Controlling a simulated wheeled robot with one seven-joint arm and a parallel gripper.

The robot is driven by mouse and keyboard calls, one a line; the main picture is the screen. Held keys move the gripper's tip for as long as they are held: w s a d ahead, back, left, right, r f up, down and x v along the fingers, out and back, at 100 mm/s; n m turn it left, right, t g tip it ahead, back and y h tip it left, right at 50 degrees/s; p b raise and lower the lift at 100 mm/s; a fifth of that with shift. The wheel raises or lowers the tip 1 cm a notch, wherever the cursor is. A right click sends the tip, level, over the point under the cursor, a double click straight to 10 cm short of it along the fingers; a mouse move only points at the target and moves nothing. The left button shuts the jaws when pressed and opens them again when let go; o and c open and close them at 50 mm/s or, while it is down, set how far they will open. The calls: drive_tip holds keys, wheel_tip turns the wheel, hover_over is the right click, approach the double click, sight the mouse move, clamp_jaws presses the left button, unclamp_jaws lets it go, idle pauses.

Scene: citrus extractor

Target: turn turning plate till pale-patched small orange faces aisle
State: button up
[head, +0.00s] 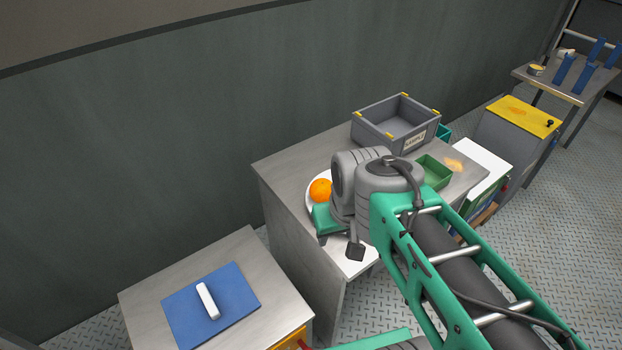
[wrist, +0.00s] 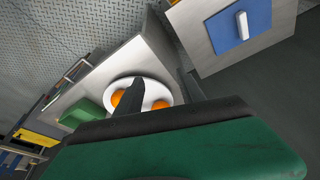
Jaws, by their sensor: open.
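The turning plate is a round white plate (head: 310,202) on the metal table, and it shows more fully in the wrist view (wrist: 150,83). An orange (head: 320,190) sits on it in the head view. The wrist view shows two oranges, one at the left (wrist: 117,98) and one at the right (wrist: 160,104), both partly covered. I cannot make out a pale patch on either. My gripper (wrist: 162,78) is open, its dark fingers apart over the plate, one between the oranges in the picture. Whether a finger touches the plate I cannot tell. My arm hides the plate's right side in the head view.
A grey labelled crate (head: 397,122) and a green tray (head: 436,172) share the table. A nearer table (head: 142,298) carries a blue mat (head: 238,285) with a white block (head: 208,301). A yellow-topped cabinet (head: 522,112) stands beyond. Patterned floor (head: 560,215) lies open at the right.

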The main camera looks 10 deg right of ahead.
drive_tip(key=shift+o, duration=0.2)
drive_tip(key=w+d+r+p, duration=0.2)
drive_tip(key=w, duration=0.5)
drive_tip(key=shift+d+r+n+g, duration=0.2)
drive_tip(key=shift+r+n+g, duration=0.2)
drive_tip(key=w+d+f+n+p, duration=0.1)
drive_tip(key=w+d+f, duration=0.1)
drive_tip(key=w, duration=0.3)
drive_tip(key=w+d+f+n+g+p, duration=0.1)
drive_tip(key=w+d+f, duration=0.1)
drive_tip(key=w+d, duration=0.2)
drive_tip(key=w+d+f+n+g+p, duration=0.1)
drive_tip(key=w+d+f+p, duration=0.1)
drive_tip(key=w, duration=0.4)
drive_tip(key=shift+w+d+f, duration=0.2)
drive_tip(key=shift+d+f, duration=0.25)
drive_tip(key=shift+f, duration=0.15)
wheel_tip(320, 180, down, 7)
drive_tip(key=shift+w+d+f+p, duration=0.1)
drive_tip(key=shift+d+f+p, duration=0.1)
drive_tip(key=shift+p, duration=0.75)
drive_tip(key=shift+f, duration=0.4)
clamp_jaws()
